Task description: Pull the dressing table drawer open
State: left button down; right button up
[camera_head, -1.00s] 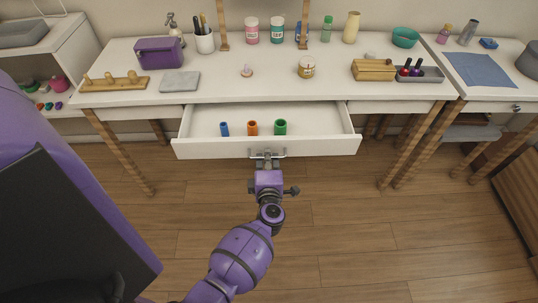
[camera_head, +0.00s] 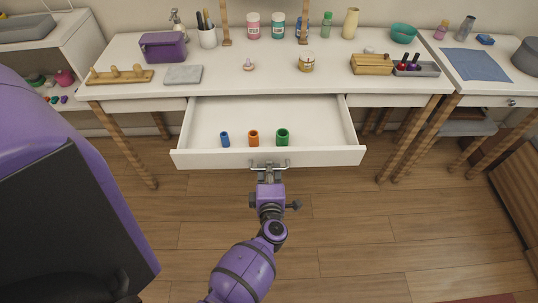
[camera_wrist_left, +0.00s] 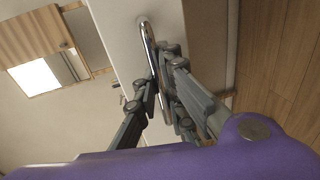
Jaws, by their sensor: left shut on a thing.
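The dressing table (camera_head: 230,88) is white with wooden legs. Its wide middle drawer (camera_head: 210,158) is pulled well out, showing a blue, an orange and a green cylinder inside. My left gripper (camera_head: 268,168) is at the middle of the drawer front, shut on the metal bar handle (camera_head: 285,167). In the left wrist view, the fingers (camera_wrist_left: 162,85) close around the chrome handle (camera_wrist_left: 148,38) against the white drawer front (camera_wrist_left: 190,30). My right gripper is not seen in either view.
A side table (camera_head: 480,85) stands at the right. The wooden floor (camera_head: 350,235) before the drawer is clear.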

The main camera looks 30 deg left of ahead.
pick_arm(q)
jog(key=c, duration=2.1)
grip_release()
